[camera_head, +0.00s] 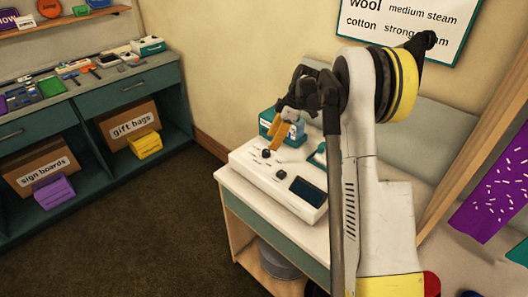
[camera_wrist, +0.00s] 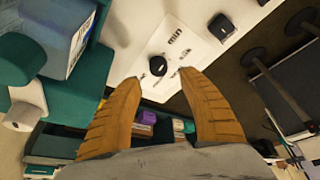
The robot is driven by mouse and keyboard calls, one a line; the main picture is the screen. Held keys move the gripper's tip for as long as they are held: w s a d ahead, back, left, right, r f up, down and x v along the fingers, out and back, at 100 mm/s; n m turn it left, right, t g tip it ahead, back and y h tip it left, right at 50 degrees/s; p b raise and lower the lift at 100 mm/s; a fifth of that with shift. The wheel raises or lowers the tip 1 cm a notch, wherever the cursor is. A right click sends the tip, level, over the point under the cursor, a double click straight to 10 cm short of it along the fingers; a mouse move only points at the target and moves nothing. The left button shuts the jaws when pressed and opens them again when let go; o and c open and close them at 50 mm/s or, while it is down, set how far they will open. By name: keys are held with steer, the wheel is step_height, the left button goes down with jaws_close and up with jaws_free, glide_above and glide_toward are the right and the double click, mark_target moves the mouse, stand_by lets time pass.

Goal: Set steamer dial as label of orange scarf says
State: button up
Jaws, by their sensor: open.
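The white steamer (camera_head: 254,171) stands on a small table, with black dials and a dark screen on its top. One round black dial (camera_wrist: 158,65) lies between my fingertips in the wrist view, beside the printed word "min". A second black dial (camera_wrist: 221,27) sits farther along the panel. My gripper (camera_head: 269,152) is open, its orange fingers pointing down at the steamer; the wrist view shows the fingers (camera_wrist: 160,76) on either side of the near dial. I cannot tell whether they touch it. The orange scarf and its label are not in view.
A wall sign (camera_head: 405,24) reads wool medium steam and cotton strong, its last word partly covered by my arm. A teal box (camera_head: 268,124) stands behind the steamer. A purple patterned cloth (camera_head: 492,190) hangs right. A cluttered teal counter (camera_head: 95,90) stands left, with open floor between.

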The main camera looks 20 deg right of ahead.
mark_target(266, 151)
steer(key=b+x, duration=0.1)
steer(key=x, duration=0.5)
steer(key=shift+w+f+b, duration=0.1)
steer(key=shift+f+b, duration=0.15)
steer(key=shift+b, duration=0.1)
jaws_close()
